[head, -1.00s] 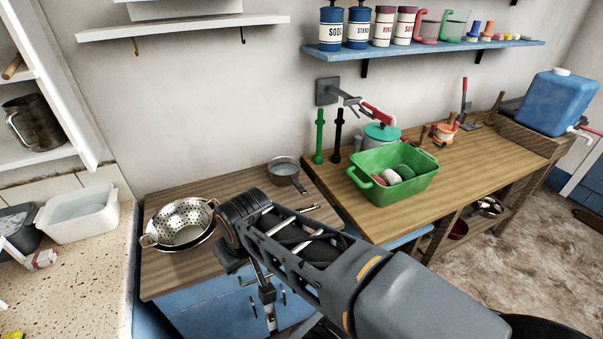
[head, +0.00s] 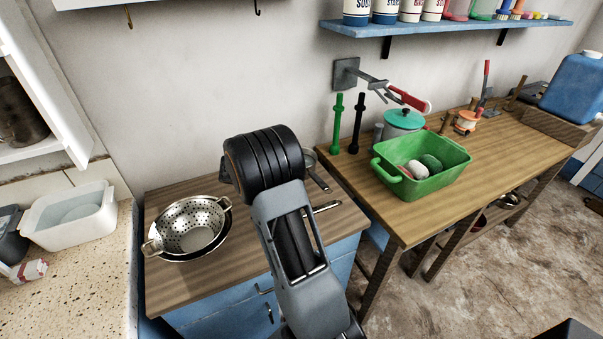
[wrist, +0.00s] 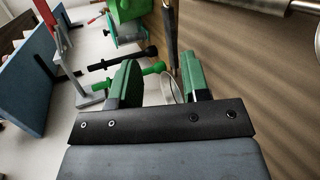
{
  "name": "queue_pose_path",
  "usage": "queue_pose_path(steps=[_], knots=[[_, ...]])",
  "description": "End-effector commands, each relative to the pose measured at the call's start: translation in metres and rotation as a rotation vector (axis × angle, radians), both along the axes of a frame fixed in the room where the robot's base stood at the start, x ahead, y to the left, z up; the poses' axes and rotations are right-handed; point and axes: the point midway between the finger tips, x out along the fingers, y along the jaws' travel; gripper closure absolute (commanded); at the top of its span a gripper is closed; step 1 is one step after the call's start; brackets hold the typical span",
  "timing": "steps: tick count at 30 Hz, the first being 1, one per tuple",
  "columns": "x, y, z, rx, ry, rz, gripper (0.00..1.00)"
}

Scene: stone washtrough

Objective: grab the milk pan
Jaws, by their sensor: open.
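The milk pan, a small metal saucepan, stands at the back of the wooden-topped blue cabinet. In the head view my arm hides most of it; part of the rim and the handle (head: 318,181) show to the right of my wrist. In the wrist view my gripper (wrist: 160,78) is open, with its two green fingers apart. I cannot tell how far the fingers are from the pan.
A metal colander (head: 190,226) sits on the cabinet top left of my arm. A wall shelf (head: 450,32) hangs above.

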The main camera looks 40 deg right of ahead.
Motion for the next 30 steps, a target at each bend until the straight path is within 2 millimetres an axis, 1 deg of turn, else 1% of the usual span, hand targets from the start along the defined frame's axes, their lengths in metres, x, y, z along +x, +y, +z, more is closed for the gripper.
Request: queue_pose_path(steps=[1,4,7,11,15,20,27,30], knots=[[0.007,-0.016,-0.019,-0.071,0.036,-0.004,0.57],[0.020,-0.039,-0.038,-0.201,0.075,0.006,0.57],[0.029,-0.054,-0.054,-0.299,0.099,0.022,0.57],[0.036,-0.066,-0.067,-0.380,0.115,0.041,0.57],[0.036,-0.077,-0.073,-0.419,0.120,0.050,0.57],[0.031,-0.092,-0.073,-0.424,0.121,0.053,0.57],[0.016,-0.124,-0.072,-0.423,0.122,0.052,0.57],[0.013,-0.134,-0.072,-0.423,0.121,0.054,0.57]])
